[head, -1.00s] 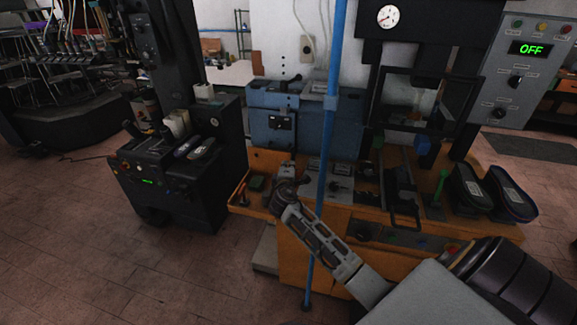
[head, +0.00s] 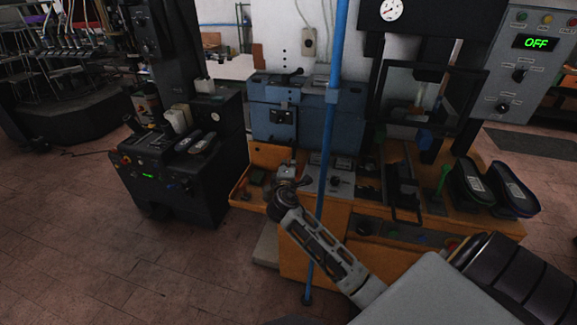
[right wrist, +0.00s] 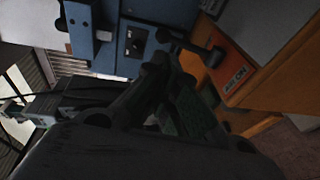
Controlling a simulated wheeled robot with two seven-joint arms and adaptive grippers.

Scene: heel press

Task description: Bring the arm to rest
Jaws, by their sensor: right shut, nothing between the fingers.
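My right arm comes in from the lower right in the head view. Its gripper (head: 287,172) is at the left part of the orange bench (head: 316,262), in front of the blue machine (head: 310,125). The fingers are shut and hold nothing. In the right wrist view the dark fingers (right wrist: 172,92) point toward the blue machine body (right wrist: 115,45). Beside them are a black-knobbed lever (right wrist: 212,56) and an orange plate (right wrist: 238,72) with a label reading ON. Whether the fingers touch the lever cannot be told. My left gripper is not in view.
A blue pole (head: 325,150) stands upright close to my right forearm. The press (head: 425,75) and a control box (head: 522,75) reading OFF are at the right. Dark shoes (head: 490,187) sit on the bench. A black machine (head: 180,165) stands left; open floor lies in front.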

